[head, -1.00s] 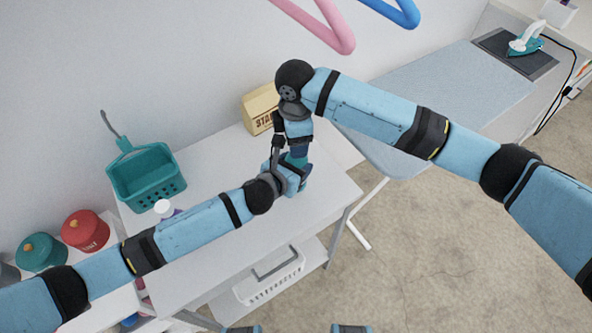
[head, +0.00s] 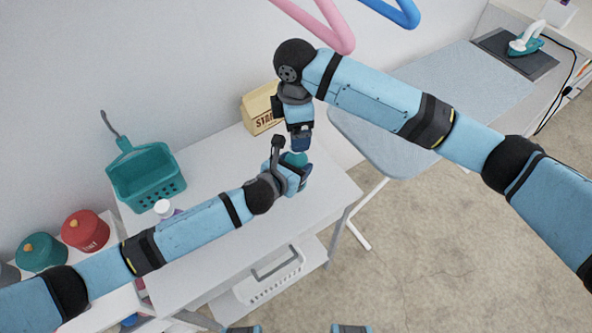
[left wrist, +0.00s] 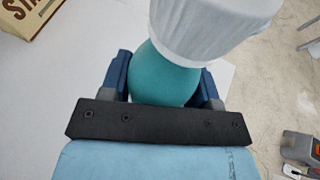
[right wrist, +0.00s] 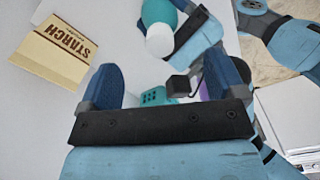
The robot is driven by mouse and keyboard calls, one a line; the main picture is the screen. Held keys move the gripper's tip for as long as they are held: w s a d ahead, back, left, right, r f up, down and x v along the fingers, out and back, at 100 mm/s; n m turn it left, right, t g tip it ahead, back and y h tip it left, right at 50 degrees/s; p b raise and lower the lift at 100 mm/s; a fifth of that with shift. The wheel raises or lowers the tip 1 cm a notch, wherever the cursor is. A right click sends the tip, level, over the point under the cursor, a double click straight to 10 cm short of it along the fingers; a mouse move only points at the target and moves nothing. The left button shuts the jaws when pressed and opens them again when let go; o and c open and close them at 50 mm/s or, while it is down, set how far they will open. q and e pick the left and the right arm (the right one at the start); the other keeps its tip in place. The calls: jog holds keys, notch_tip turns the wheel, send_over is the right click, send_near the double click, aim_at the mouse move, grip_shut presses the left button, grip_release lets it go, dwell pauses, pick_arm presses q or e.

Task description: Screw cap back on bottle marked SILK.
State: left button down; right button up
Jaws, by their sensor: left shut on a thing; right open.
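A teal bottle (head: 295,159) is between the fingers of my left gripper (head: 290,178), which is shut on it above the white table. The left wrist view shows the bottle's teal body (left wrist: 165,75) with a ribbed white cap (left wrist: 205,25) at its top. The cap (right wrist: 160,40) and teal body (right wrist: 158,12) also show in the right wrist view. My right gripper (head: 301,143) is open and empty, close above the bottle, and hides the cap in the head view. The SILK marking is not visible, and how tightly the cap sits cannot be told.
A starch box (head: 260,110) stands behind the grippers. A teal basket (head: 147,178) and a white-capped bottle (head: 164,208) are on the left of the table (head: 215,160). An ironing board (head: 440,100) is at right.

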notch_tip(320, 180, up, 7)
jog(key=shift+r, duration=0.2)
dwell(0.3)
pick_arm(q)
jog(key=shift+c, duration=1.3)
grip_release()
jog(key=v, duration=1.3)
jog(key=shift+s+a, duration=0.2)
jog(key=shift+s, duration=0.1)
jog(key=shift+r, duration=0.15)
